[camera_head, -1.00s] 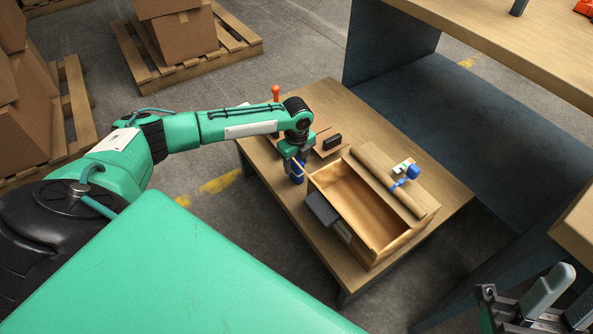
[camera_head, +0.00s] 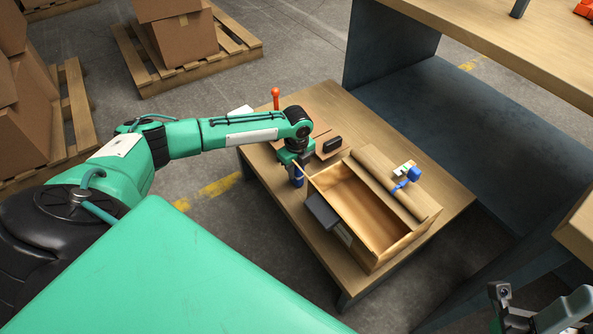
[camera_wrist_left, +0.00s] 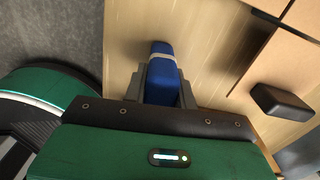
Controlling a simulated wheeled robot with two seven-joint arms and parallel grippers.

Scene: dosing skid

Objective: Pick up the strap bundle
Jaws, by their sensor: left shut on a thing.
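The strap bundle (camera_wrist_left: 162,72) is blue with a pale band around it. It sits between the grey fingers of my left gripper (camera_wrist_left: 160,88) in the left wrist view. In the head view the blue bundle (camera_head: 298,181) shows just under my left gripper (camera_head: 297,172), at the left side of the low wooden table (camera_head: 333,262). The gripper is shut on it. I cannot tell whether the bundle still touches the table top. My right gripper (camera_head: 535,312) is partly in view at the lower right corner, away from the table, and its opening is unclear.
An open wooden box (camera_head: 345,240) stands right beside my left gripper, with a grey piece (camera_head: 321,209) at its left wall. A blue and white item (camera_head: 408,175) lies on its lid. A black block (camera_head: 332,145) and an orange-topped handle (camera_head: 276,92) are behind.

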